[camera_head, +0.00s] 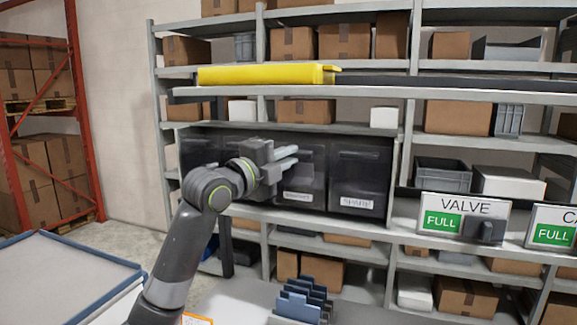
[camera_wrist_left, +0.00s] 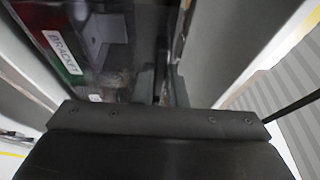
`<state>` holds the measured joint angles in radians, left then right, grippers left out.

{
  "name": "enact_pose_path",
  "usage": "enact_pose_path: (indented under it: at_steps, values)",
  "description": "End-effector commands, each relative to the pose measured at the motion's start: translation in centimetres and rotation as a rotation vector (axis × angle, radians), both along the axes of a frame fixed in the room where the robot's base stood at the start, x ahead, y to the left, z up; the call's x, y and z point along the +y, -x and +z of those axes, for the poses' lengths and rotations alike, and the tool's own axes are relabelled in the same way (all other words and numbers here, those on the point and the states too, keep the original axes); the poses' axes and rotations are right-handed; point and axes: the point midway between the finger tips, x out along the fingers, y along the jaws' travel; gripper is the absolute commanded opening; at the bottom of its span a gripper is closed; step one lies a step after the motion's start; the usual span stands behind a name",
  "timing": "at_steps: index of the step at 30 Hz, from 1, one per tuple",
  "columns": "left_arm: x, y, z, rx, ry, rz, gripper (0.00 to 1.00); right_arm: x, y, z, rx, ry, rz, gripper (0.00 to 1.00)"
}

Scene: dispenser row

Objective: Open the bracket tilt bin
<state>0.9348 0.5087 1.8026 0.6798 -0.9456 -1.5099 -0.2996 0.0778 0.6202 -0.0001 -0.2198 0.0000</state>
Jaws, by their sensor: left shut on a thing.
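The bracket tilt bin (camera_head: 310,180) is a dark, see-through bin in the row on the middle shelf, with a small white label low on its front. In the left wrist view its dark front (camera_wrist_left: 115,60) and the BRACKET label (camera_wrist_left: 62,52) are close, at the upper left. My left gripper (camera_head: 284,160) is at the upper part of this front, its pale fingers shut on the bin's front edge or handle. The exact grip is hidden, and I cannot tell whether the front is tilted. My right gripper is not in view.
The SPARE bin (camera_head: 360,175) is directly right of it. Another dark bin (camera_head: 200,152) is to the left. A yellow tray (camera_head: 265,74) lies on the shelf above. A VALVE sign (camera_head: 465,207) stands right. Blue-grey dividers (camera_head: 300,303) stand below.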

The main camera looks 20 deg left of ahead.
Motion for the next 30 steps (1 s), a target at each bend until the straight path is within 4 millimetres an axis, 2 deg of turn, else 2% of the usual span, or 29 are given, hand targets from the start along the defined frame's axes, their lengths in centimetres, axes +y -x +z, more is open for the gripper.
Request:
enact_pose_path:
  at_steps: [1,30]
  values:
    - [0.0,0.4,-1.0,-0.023,-0.001,-0.001,0.00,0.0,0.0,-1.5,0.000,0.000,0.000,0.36]
    - [0.2,5.6,-5.5,-0.507,0.018,-0.001,0.00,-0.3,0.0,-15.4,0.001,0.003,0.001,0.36]
